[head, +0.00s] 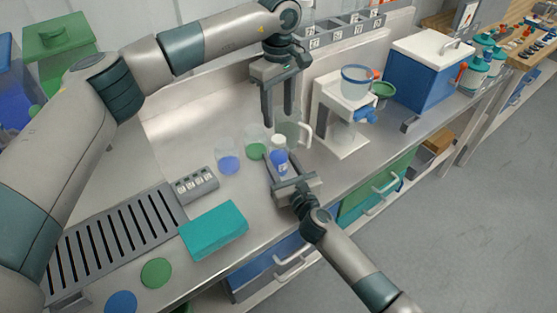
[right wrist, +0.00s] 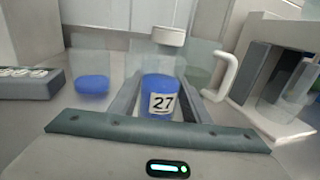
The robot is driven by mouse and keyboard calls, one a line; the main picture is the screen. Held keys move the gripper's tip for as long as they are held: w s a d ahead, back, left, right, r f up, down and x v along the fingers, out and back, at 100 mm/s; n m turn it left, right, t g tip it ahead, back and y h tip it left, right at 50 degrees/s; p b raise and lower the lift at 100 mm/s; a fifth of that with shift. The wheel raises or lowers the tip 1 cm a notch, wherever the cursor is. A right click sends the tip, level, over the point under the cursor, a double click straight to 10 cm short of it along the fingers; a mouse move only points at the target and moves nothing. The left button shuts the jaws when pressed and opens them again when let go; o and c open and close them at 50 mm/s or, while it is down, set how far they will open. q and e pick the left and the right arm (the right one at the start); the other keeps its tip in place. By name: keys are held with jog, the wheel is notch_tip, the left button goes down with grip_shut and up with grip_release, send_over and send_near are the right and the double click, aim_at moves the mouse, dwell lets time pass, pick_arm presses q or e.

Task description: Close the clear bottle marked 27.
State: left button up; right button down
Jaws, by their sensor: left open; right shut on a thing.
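The clear bottle marked 27 (head: 279,159) stands upright on the bench, with blue contents and a white label; it also shows in the right wrist view (right wrist: 161,100). A white cap (right wrist: 169,36) is at its top; I cannot tell whether it is seated. My right gripper (head: 281,168) is shut on the bottle, one finger on each side, low on its body. My left gripper (head: 279,120) is open and empty, pointing down just above the bottle's top, its fingers apart.
A clear jug with a white handle (head: 306,130) stands close behind the bottle. Beakers with blue (head: 229,164) and green contents are to the left. A grey numbered block (head: 195,184) and teal box (head: 214,229) lie nearer. A white stand (head: 341,120) is at right.

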aim_at(279, 139)
pick_arm(q)
jog(key=n, duration=2.2)
jog(key=shift+n, duration=0.3)
jog(key=n, duration=0.7)
jog(key=shift+f, duration=0.1)
jog(key=shift+f, duration=3.95)
